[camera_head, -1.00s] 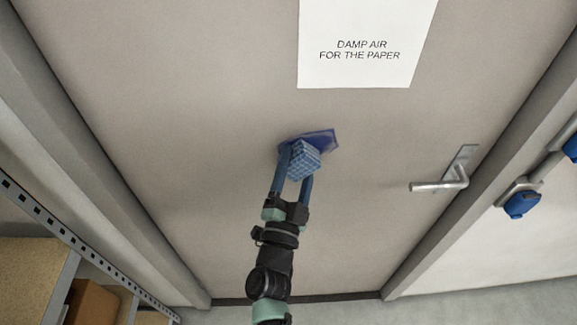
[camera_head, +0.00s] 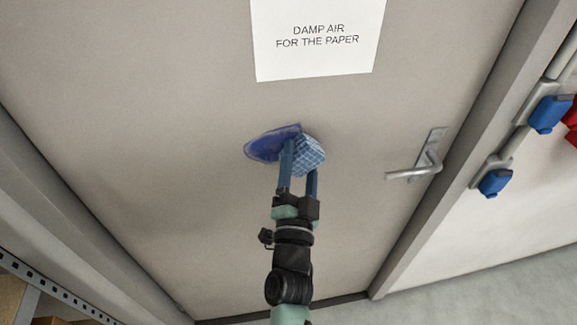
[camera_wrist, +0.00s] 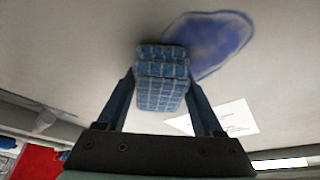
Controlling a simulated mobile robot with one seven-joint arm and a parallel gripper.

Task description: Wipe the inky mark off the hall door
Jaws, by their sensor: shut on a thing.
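The inky mark (camera_head: 265,148) is a blue-violet smear on the beige hall door (camera_head: 150,130), below the paper sign. It has a darker rim and a paler middle. My gripper (camera_head: 300,162) is shut on a folded blue checked cloth (camera_head: 309,156). The cloth is at the door over the mark's right side in the head view and hides part of it. In the wrist view the cloth (camera_wrist: 162,82) sits between both fingers, with the mark (camera_wrist: 222,40) showing beyond it to the upper right. Whether the cloth touches the door is hard to tell.
A white paper sign (camera_head: 318,38) hangs on the door above the mark. A metal lever handle (camera_head: 420,165) sticks out at the right. Blue sockets (camera_head: 495,182) are on the wall beyond the frame. A metal rack (camera_head: 40,280) stands at the lower left.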

